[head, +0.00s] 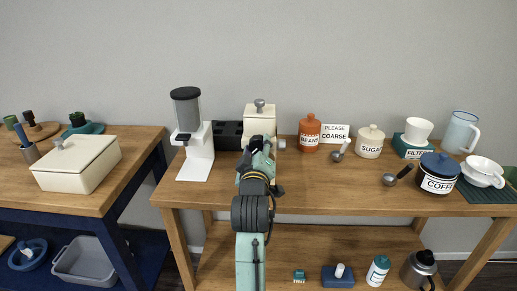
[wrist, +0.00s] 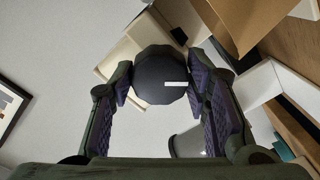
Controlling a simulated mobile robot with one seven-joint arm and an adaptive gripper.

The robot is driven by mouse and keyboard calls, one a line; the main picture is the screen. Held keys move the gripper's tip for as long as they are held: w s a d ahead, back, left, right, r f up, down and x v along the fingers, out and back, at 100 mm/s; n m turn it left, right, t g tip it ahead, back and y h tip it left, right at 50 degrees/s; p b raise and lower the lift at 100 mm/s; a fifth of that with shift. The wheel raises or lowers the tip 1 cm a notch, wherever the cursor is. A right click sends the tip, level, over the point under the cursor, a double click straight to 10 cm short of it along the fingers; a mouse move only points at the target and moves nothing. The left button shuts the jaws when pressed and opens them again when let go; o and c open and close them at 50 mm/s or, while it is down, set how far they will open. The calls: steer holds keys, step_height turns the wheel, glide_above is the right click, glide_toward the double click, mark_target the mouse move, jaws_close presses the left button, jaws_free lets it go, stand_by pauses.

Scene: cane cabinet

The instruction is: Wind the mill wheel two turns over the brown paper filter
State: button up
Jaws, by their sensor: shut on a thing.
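The mill (head: 259,113) is a cream box with a grey knob on top, standing at the back of the middle table. My gripper (head: 262,147) is in front of it and hides its lower front. In the wrist view the dark round mill wheel (wrist: 158,73), with a white mark pointing right of its centre, sits between the two purple-padded fingers of my gripper (wrist: 160,80). The fingers are shut on its sides. The cream mill body (wrist: 125,62) shows behind the wheel. I cannot make out the brown paper filter in either view.
A white dispenser with a grey hopper (head: 187,107) and a black compartment box (head: 228,136) stand close on the left. On the right are a bean jar (head: 309,132), a sign (head: 336,133), a sugar jar (head: 370,142) and a coffee jar (head: 437,173). The table's front middle-right is fairly clear.

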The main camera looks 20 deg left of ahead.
steer(key=shift+c, duration=1)
steer(key=m, duration=0.4)
steer(key=shift+f+m, duration=0.1)
steer(key=shift+m, duration=0.2)
steer(key=m+b, duration=0.1)
steer(key=m, duration=0.5)
steer(key=m+b, duration=0.1)
steer(key=m, duration=0.4)
steer(key=shift+a+m+b, duration=0.1)
steer(key=shift+m+b, duration=0.3)
steer(key=m+b, duration=0.1)
steer(key=m, duration=0.4)
steer(key=shift+m, duration=0.3)
